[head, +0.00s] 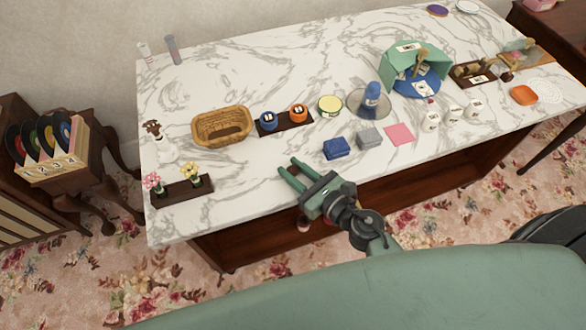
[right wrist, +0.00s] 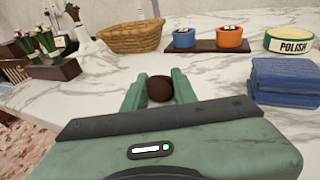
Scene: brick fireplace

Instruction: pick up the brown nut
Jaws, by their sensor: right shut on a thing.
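In the head view my right gripper (head: 288,166) is over the front part of the marble table, and I cannot make out the nut there. Whether the nut still touches the marble is unclear. My left gripper is not in view.
The marble table (head: 240,190) holds a wicker basket (head: 219,124), a dark tray with blue and orange pots, blue cloths (head: 336,148) right of the gripper, and a flower stand (head: 182,191) at the left. Marble around the gripper is mostly clear.

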